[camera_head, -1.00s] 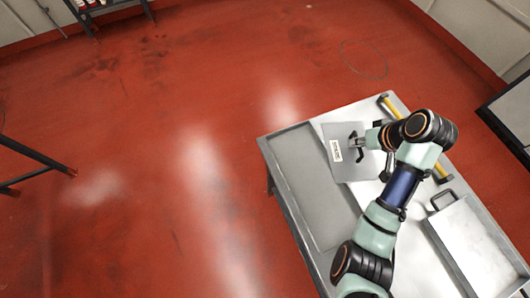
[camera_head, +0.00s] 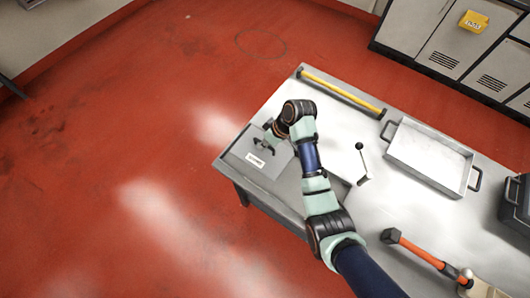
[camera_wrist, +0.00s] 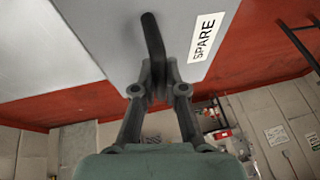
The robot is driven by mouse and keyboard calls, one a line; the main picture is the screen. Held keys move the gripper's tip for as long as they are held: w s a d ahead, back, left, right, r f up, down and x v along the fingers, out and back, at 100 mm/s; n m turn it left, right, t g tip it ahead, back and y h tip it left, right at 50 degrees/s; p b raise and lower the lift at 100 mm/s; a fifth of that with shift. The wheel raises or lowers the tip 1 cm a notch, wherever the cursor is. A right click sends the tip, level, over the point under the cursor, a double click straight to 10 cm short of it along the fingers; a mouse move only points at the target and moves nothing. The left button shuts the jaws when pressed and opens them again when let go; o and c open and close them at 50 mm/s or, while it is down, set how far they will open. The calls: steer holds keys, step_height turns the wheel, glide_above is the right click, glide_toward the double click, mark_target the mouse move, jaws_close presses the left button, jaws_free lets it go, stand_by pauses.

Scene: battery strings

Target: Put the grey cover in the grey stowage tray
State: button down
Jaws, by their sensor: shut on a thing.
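The grey cover (camera_head: 246,160) is a flat plate with a white label and a dark handle. The label reads SPARE in the wrist view, where the cover (camera_wrist: 95,25) fills the upper left. My gripper (camera_wrist: 158,72) is shut on the cover's dark handle; in the head view my gripper (camera_head: 270,138) is partly hidden by my arm. The cover is over the far left end of the shallow grey tray (camera_head: 288,188) at the table's left edge. I cannot tell whether it touches the tray. The cover and my arm hide much of that tray.
A yellow bar (camera_head: 342,92) lies along the table's back edge. A metal tray with handles (camera_head: 430,155) stands to the right. A ball-topped lever (camera_head: 361,160), an orange-handled hammer (camera_head: 418,251) and a dark box (camera_head: 516,200) are also on the table. Red floor lies beyond the left edge.

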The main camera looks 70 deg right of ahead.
mark_target(264, 153)
step_height(264, 153, down, 7)
steer(key=shift+f+b, duration=0.1)
steer(key=shift+b, duration=0.35)
steer(key=shift+w, duration=0.1)
steer(key=c, duration=1.2)
jaws_free()
steer(key=p+v, duration=0.2)
steer(key=v, duration=1)
